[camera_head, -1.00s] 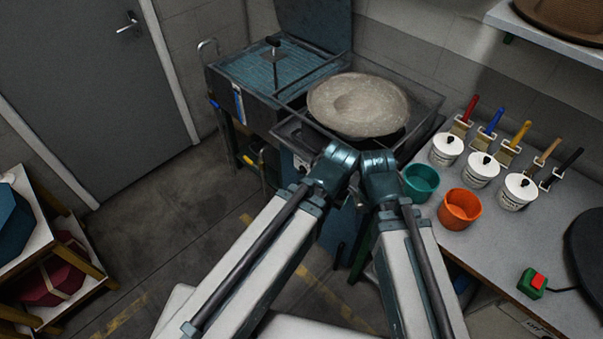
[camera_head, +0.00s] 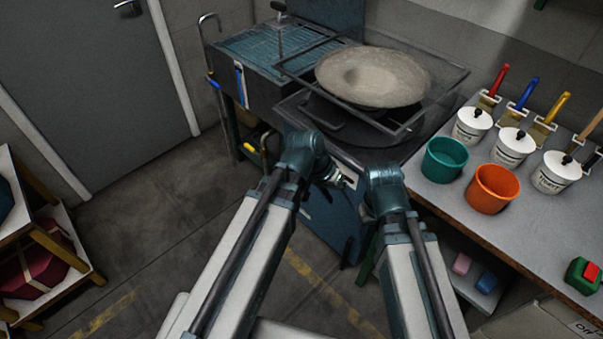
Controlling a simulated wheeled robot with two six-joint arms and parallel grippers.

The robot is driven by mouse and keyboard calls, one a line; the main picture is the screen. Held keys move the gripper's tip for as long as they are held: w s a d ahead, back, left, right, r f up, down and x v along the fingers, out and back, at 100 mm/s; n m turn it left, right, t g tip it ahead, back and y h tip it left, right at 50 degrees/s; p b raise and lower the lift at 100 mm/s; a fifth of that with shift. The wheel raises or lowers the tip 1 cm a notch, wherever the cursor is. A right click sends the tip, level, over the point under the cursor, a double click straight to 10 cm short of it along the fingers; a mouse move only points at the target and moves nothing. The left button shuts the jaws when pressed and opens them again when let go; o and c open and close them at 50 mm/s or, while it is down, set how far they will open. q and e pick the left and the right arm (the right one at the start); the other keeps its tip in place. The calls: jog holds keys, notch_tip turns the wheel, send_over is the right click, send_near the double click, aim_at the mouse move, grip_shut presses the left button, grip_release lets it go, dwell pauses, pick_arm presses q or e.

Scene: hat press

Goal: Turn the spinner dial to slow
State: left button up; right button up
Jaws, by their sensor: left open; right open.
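The spinner appears to be the blue machine (camera_head: 330,226) at centre, with a dark round top under a wire frame. I cannot make out its dial; the front panel is partly covered by my arms. A small pale patch shows on the front beside my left gripper (camera_head: 338,184), which is in front of the panel. The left gripper is small in view and open. My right gripper (camera_head: 366,211) is lower, mostly hidden by its own wrist, and open. I see nothing held in either one.
A grey felt hat body (camera_head: 372,76) rests on the wire frame. A ridged blue box (camera_head: 262,52) stands behind left. The right bench holds a teal pot (camera_head: 444,160), an orange pot (camera_head: 492,188), white tubs and brushes. Shelves stand at far left. Floor at left is clear.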

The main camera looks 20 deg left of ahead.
pick_arm(q)
jog(key=w+a+f+n+t+h+b, duration=0.1)
jog(key=w+a+f+t+h+b, duration=0.2)
jog(key=w+f+b, duration=0.55)
jog(key=w+a+f+n+t+h+b, duration=0.1)
jog(key=w+a+f+n+t+b, duration=0.4)
jog(key=a+b, duration=0.75)
jog(key=w+a+f+n+t+b, duration=0.1)
jog(key=w+a+f+t+b, duration=0.4)
jog(key=a+b, duration=0.8)
jog(key=w+d+f+t+b, duration=0.1)
jog(key=w+d+b, duration=0.2)
jog(key=w+d, duration=0.6)
jog(key=shift+x, duration=1)
jog(key=shift+w+a, duration=0.1)
